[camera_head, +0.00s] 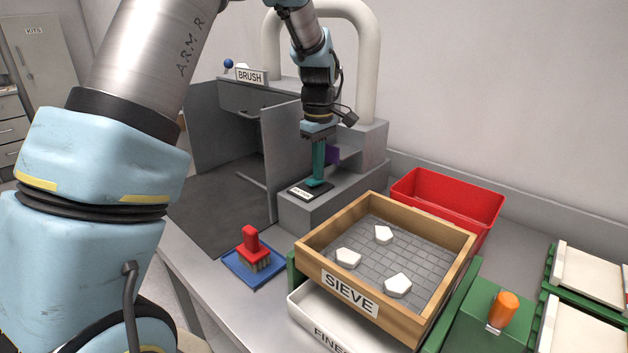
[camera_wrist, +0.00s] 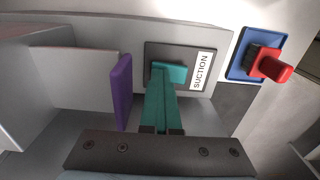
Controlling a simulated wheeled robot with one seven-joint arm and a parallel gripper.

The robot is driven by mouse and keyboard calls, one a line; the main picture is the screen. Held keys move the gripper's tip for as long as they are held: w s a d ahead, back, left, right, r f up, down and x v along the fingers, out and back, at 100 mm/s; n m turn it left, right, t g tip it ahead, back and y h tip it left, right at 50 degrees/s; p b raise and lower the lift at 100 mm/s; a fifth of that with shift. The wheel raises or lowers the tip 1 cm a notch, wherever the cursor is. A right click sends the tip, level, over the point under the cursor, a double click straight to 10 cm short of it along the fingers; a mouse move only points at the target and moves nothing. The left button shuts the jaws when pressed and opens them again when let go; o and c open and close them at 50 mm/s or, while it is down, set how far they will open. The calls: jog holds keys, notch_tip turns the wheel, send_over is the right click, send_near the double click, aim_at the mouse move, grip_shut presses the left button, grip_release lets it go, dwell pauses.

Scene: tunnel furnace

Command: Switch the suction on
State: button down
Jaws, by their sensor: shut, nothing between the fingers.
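The suction switch is a dark plate (camera_wrist: 178,50) with a white SUCTION label (camera_wrist: 201,70), on top of a low grey block; the plate also shows in the head view (camera_head: 323,191). A teal piece (camera_wrist: 170,70) stands on the plate and looks like the switch's rocker. My gripper (camera_wrist: 162,90), with teal fingers pressed together, is shut and empty. It points down at the plate in the head view (camera_head: 318,172). Its tips are at or against the teal piece. The similar colours hide the exact contact and which way the rocker is tilted.
A purple panel (camera_wrist: 123,92) stands close beside my fingers. A grey hood (camera_head: 225,150) is behind to the left. A red brush (camera_head: 252,250) on a blue tray, a wooden sieve (camera_head: 460,237) with white pieces, and a red bin (camera_head: 450,195) are nearby.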

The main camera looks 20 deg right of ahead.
notch_tip(320, 180, up, 7)
jog(key=p, duration=0.5)
jog(key=shift+p, duration=0.3)
dwell(0.4)
